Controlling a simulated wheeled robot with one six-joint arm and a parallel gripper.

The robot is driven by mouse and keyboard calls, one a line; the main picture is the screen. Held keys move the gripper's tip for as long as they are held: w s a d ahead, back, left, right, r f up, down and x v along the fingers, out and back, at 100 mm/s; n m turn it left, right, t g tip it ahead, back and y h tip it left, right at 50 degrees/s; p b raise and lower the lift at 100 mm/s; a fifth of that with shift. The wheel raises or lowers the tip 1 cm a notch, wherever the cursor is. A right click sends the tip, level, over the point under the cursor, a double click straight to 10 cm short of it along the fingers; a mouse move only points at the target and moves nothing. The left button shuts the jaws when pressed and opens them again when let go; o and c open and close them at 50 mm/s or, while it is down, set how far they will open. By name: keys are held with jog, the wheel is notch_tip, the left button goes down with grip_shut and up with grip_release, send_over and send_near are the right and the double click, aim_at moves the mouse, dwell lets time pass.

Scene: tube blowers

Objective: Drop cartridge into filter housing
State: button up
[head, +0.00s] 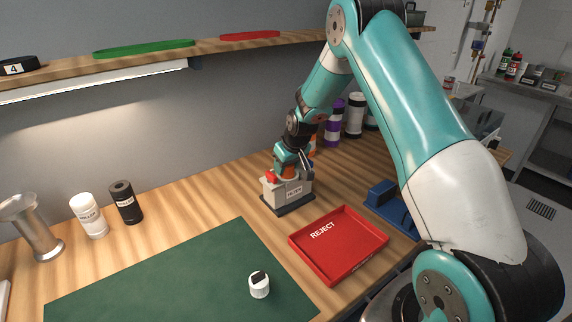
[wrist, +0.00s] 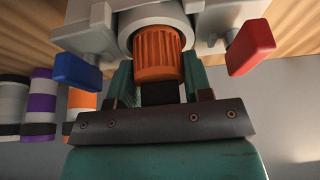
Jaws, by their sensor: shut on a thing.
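The filter housing (head: 288,194) is a grey box with a "FILTER" label on a dark base, on the wooden bench at centre. In the wrist view, my gripper (wrist: 160,91) is shut on the black tab of an orange ribbed cartridge (wrist: 158,55). The cartridge's far end lies at the housing's round grey collar (wrist: 157,14); how deep it sits is unclear. A blue lever (wrist: 77,71) and a red lever (wrist: 250,47) flank the collar. A white ribbed cartridge (head: 259,287) with a black tab stands on the green mat.
A red REJECT tray (head: 340,246) lies right of the green mat (head: 160,280). A blue object (head: 385,197) stands behind the tray. White and black canisters (head: 105,212) and a metal cylinder (head: 38,230) stand left. Several banded containers (head: 354,115) stand behind my arm. A shelf (head: 140,62) runs above.

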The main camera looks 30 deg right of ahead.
jog(key=o, duration=0.9)
jog(key=shift+r, duration=0.1)
jog(key=b+v, duration=0.2)
jog(key=v, duration=0.9)
jog(key=s+a+r+n+y, duration=0.1)
jog(key=s+a+r, duration=0.25)
jog(key=a, duration=0.25)
jog(key=s+a+r+n+y, duration=0.1)
jog(key=s+a+r, duration=0.1)
jog(key=s+a, duration=0.3)
jog(key=s+a+r+n+g, duration=0.1)
jog(key=s+a, duration=0.4)
jog(key=s, duration=0.3)
jog(key=s+a+r+n+g+y, duration=0.1)
jog(key=s+a+n+g, duration=0.1)
jog(key=s+a, duration=0.3)
jog(key=s+a+r+n+g+y, duration=0.1)
jog(key=s+a, duration=0.4)
jog(key=s, duration=0.6)
jog(key=shift+a+n+g, duration=0.3)
jog(key=shift+a+n, duration=0.1)
